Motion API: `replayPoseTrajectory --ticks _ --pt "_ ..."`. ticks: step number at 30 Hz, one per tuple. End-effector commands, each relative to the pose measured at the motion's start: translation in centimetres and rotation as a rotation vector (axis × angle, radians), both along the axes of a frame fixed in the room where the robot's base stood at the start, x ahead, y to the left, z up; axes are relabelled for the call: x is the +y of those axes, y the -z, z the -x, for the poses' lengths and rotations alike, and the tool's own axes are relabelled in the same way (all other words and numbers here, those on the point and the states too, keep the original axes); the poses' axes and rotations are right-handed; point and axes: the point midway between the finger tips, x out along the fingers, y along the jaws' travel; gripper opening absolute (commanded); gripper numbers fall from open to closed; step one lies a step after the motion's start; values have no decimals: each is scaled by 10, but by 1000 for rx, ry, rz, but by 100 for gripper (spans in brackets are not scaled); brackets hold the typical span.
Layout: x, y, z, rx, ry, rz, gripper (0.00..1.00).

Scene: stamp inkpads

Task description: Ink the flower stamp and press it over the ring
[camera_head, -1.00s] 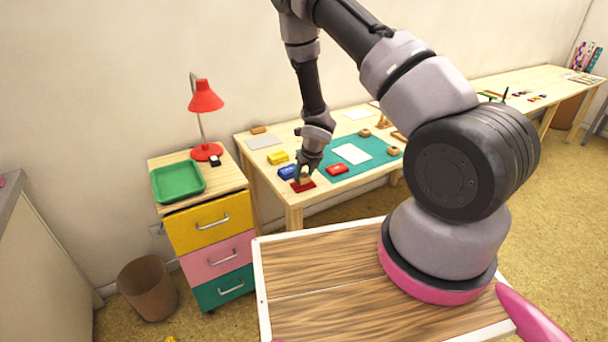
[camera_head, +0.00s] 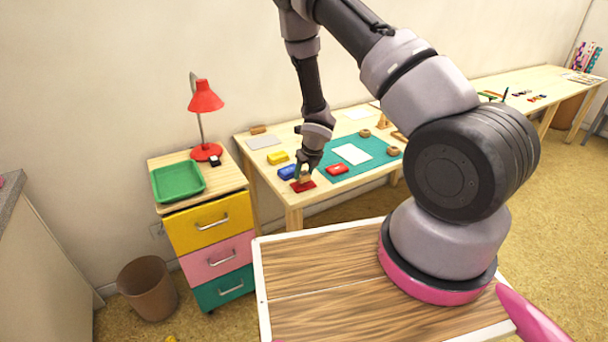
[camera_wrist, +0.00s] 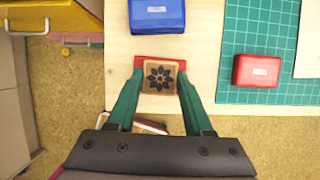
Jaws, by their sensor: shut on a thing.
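My gripper (camera_wrist: 160,76) is shut on the sides of a wooden stamp (camera_wrist: 160,78) that shows a dark flower on its top. In the head view my gripper (camera_head: 305,173) is near the front left corner of the work table. The stamp is over a flat red inkpad (camera_head: 303,187), mostly hidden under it in the wrist view; I cannot tell whether they touch. A white paper sheet (camera_head: 352,154) lies on a teal cutting mat (camera_head: 375,152) to the right. No ring is clear on it.
A blue inkpad (camera_wrist: 157,15) lies behind the stamp, with a yellow one (camera_head: 278,158) farther back. Another red inkpad (camera_wrist: 257,71) lies at the mat's left edge. Small wooden blocks (camera_head: 393,151) are on the mat's right side. A drawer cabinet (camera_head: 215,238) stands left of the table.

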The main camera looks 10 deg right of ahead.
Motion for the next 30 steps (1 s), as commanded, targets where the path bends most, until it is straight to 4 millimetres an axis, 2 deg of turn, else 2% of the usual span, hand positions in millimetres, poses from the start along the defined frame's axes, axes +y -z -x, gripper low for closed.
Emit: replayPoseTrajectory --ticks 13,30 --pt "0 -6 -1 -2 1 -1 11" --pt "0 -51 -1 -2 2 -1 11"
